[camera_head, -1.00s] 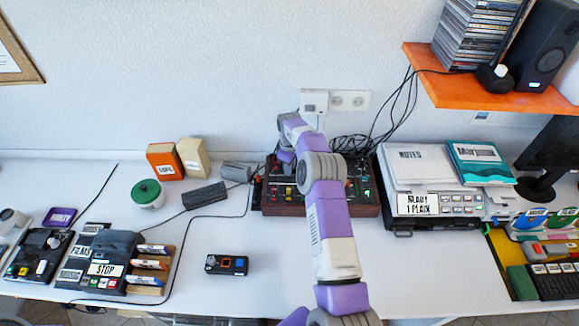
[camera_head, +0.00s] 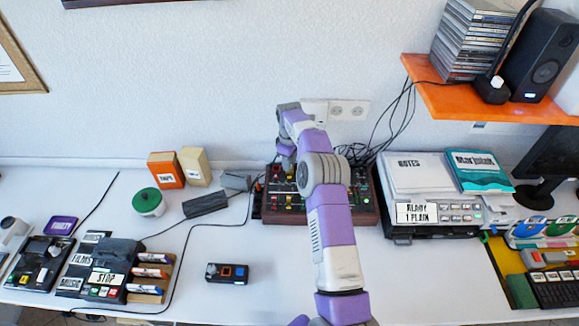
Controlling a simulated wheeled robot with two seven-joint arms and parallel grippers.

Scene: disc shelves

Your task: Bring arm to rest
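My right arm (camera_head: 330,215) rises from the bottom middle, bends above the dark control box with knobs and lights (camera_head: 310,200), and turns down at its far end. My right gripper (camera_head: 286,164) hangs over the back left part of that box. It is small and partly hidden by my wrist, so its fingers cannot be made out. I cannot tell if it touches the box. My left gripper is out of view.
A notes-topped printer-like device (camera_head: 430,212) stands right of the box. An orange shelf (camera_head: 480,100) overhangs the upper right. A small black device (camera_head: 227,272) lies in front. The white table (camera_head: 215,300) is clear at front centre.

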